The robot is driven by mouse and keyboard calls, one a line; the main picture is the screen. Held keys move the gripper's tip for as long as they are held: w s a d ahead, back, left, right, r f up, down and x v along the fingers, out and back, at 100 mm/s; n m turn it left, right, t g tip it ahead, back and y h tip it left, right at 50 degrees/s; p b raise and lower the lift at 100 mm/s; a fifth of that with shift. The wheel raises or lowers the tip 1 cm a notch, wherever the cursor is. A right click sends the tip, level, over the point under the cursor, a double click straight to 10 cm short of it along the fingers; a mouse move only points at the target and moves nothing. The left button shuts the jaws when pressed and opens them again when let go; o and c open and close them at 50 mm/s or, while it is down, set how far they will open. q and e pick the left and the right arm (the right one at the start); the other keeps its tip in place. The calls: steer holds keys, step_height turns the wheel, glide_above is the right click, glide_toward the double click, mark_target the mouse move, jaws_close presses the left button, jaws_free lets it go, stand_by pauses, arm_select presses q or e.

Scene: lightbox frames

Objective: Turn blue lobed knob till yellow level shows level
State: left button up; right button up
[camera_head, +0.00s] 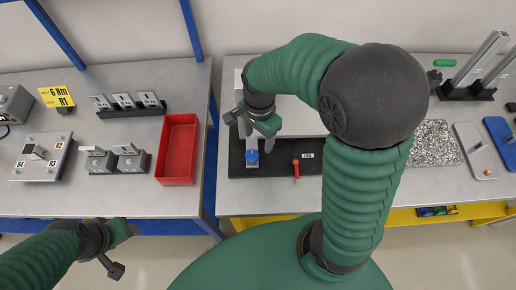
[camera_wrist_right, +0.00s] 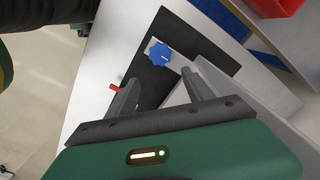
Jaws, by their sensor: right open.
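The blue lobed knob (camera_head: 252,156) sits on a grey mount on a black base plate (camera_head: 237,163), below my right gripper in the head view. In the right wrist view the knob (camera_wrist_right: 160,53) shows a pale mark on its face. My right gripper (camera_head: 250,131) is open and empty. In the wrist view its fingers (camera_wrist_right: 161,92) are spread, with the knob beyond their tips and apart from them. I cannot make out a yellow level; my right arm hides part of the fixture. My left gripper (camera_head: 120,250) is off the front of the left table, its opening unclear.
A red-handled lever (camera_head: 296,168) stands right of the knob on the same plate. A grey panel (camera_head: 300,118) rises behind. A red tray (camera_head: 178,148) lies on the left table, across a gap with blue frame bars. Clamps and grey blocks stand at the far right.

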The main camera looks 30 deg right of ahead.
mark_target(255, 153)
steer(key=shift+h, duration=0.3)
steer(key=a+f, duration=0.2)
steer(key=f, duration=0.1)
steer(key=a+f, duration=0.2)
steer(key=f, duration=0.1)
steer(key=shift+a+b, duration=0.3)
steer(key=shift+a, duration=0.05)
steer(key=shift+d+f, duration=0.2)
steer(key=shift+d, duration=0.05)
steer(key=d, duration=0.1)
steer(key=d+f, duration=0.1)
steer(key=d, duration=0.1)
steer(key=shift+w, duration=0.15)
steer(key=shift+d, duration=0.1)
steer(key=shift+c, duration=1.3)
steer(key=shift+a+r, duration=0.1)
steer(key=shift+a, duration=0.1)
steer(key=shift+c, duration=1.1)
steer(key=shift+a+r, duration=0.2)
steer(key=shift+a, duration=0.6)
steer(key=c, duration=0.5)
steer(key=shift+a, duration=0.15)
steer(key=shift+c, duration=1.1)
jaws_close()
arm_select(q)
steer(key=a, duration=0.1)
steer(key=a+f, duration=0.1)
steer(key=a, duration=0.1)
arm_select(e)
steer(key=shift+d, duration=0.3)
